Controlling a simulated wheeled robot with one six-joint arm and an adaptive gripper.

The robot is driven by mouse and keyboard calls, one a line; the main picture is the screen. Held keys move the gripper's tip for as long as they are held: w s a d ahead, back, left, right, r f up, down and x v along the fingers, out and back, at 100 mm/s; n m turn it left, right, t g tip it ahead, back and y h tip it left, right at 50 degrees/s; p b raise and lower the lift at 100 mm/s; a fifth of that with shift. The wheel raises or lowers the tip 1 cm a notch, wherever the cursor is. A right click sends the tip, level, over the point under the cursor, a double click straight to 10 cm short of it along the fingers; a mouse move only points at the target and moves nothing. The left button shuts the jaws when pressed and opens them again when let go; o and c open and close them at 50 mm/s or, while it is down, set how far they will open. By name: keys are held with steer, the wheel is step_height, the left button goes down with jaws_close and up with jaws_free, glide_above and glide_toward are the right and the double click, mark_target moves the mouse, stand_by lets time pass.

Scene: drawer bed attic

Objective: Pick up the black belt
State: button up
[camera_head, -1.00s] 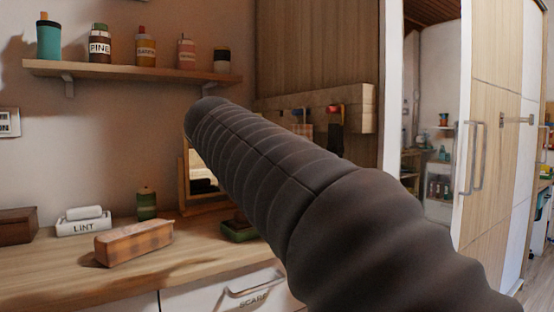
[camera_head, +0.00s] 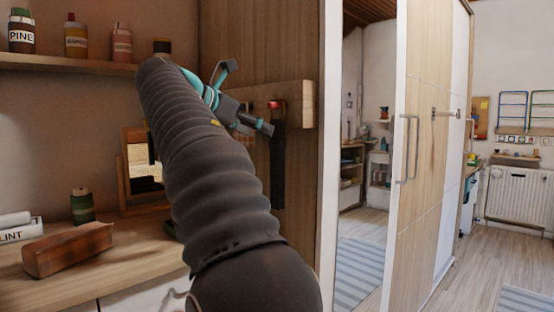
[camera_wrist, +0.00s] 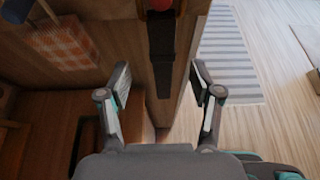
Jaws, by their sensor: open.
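The black belt (camera_head: 277,165) hangs straight down from a red-ended peg (camera_head: 275,104) on a wooden rail at the side of the wardrobe. In the wrist view the belt (camera_wrist: 162,55) hangs between the two fingers, near the far edge of the view. My gripper (camera_head: 248,98) is raised close to the rail, left of the belt. In the wrist view my gripper (camera_wrist: 160,82) is open and empty, with a finger on each side of the belt's line. I cannot tell how far the belt is from the fingertips in depth.
An orange checked cloth (camera_wrist: 68,42) hangs left of the belt. A wooden desk (camera_head: 120,265) with a mirror (camera_head: 143,170), a green bottle (camera_head: 82,206) and a brown box (camera_head: 68,248) lies to the left. The mirrored wardrobe (camera_head: 425,170) and open floor (camera_head: 455,255) lie to the right.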

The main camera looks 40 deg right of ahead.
mark_target(274, 137)
steer(key=shift+b+x, duration=0.8)
steer(key=shift+x, duration=2.95)
steer(key=shift+s, duration=0.15)
jaws_close()
